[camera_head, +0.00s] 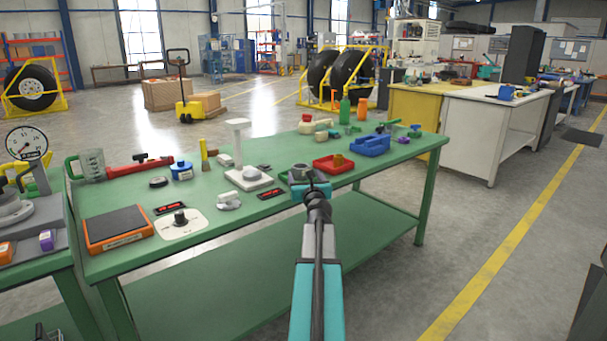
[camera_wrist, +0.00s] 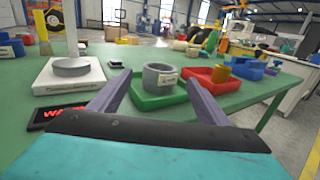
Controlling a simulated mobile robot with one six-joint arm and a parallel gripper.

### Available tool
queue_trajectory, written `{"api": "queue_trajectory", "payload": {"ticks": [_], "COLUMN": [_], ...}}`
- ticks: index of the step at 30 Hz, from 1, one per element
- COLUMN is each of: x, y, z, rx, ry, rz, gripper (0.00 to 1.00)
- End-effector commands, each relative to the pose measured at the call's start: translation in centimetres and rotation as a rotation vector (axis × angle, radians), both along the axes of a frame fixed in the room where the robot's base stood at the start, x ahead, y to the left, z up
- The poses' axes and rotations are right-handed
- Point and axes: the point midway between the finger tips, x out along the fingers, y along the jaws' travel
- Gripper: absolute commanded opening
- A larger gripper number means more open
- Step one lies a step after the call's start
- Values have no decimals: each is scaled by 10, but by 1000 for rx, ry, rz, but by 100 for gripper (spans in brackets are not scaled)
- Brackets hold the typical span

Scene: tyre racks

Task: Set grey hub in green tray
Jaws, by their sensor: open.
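The grey hub (camera_wrist: 160,78) is a short, hollow grey cylinder with a pale label on its side. It stands upright inside the small green tray (camera_wrist: 150,101) on the green table; the tray's green rim shows around its foot. In the head view the hub (camera_head: 300,170) is partly hidden behind the end of my arm. My gripper (camera_wrist: 157,82) is open, its two fingers apart on either side of the hub in the wrist view, with clear gaps between fingers and hub. In the head view my gripper (camera_head: 309,185) is at the tray's near side.
A red tray (camera_head: 322,166) with a brass-coloured piece (camera_head: 338,160) stands close on the right, with a blue tray (camera_head: 370,147) beyond. A white stand (camera_head: 238,150) with a grey ring (camera_wrist: 72,67) on its base is on the left. The table's near edge has some bare room.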

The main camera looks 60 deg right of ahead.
Motion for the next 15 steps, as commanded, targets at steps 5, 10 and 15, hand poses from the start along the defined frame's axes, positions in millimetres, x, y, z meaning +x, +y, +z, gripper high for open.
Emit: {"api": "queue_trajectory", "payload": {"ticks": [5, 10, 15], "x": [-12, -18, -19], "y": [12, 19, 21], "z": [0, 0, 0], "rx": [1, 0, 0], "ry": [-1, 0, 0], "rz": [-1, 0, 0], "gripper": [70, 70, 70]}}
